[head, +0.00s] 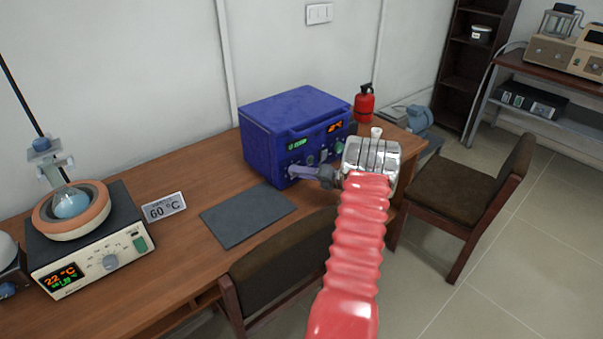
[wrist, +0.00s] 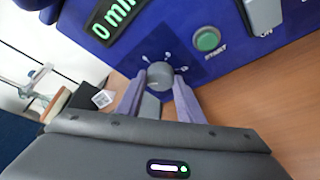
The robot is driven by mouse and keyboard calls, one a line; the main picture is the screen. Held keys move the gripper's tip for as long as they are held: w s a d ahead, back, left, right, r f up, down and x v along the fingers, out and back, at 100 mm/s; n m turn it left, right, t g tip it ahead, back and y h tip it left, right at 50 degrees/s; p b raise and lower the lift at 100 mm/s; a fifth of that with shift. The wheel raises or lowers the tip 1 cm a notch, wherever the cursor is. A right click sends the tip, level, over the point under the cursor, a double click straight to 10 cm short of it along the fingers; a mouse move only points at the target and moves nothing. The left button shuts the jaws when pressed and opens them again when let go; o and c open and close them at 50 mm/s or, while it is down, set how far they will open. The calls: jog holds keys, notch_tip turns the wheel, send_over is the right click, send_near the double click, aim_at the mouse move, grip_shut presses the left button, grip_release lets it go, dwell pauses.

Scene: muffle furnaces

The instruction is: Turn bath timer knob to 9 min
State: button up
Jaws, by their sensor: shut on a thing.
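The blue bath (head: 275,118) stands on the wooden desk in the head view, its front panel facing right and toward me. In the wrist view the grey round timer knob (wrist: 160,74) sits on the blue panel among small white marks. A green display (wrist: 112,18) above it reads "0 mi", cut off at the edge. My gripper (wrist: 161,82) has its two lilac fingers on either side of the knob, shut on it. In the head view my gripper (head: 298,172) reaches the lower front of the bath, and the knob is hidden there.
A green START button (wrist: 207,39) is right of the knob. A dark mat (head: 245,215) lies before the bath. A heater with a flask (head: 85,240) and a "60 °C" card (head: 164,206) stand left. Chairs (head: 275,270) stand at the desk's front.

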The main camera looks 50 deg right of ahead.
jog(key=shift+s+d, duration=0.1)
jog(key=shift+d, duration=0.15)
jog(key=o, duration=1.1)
jog(key=shift+a, duration=0.1)
notch_tip(320, 180, up, 10)
jog(key=shift+f, duration=0.1)
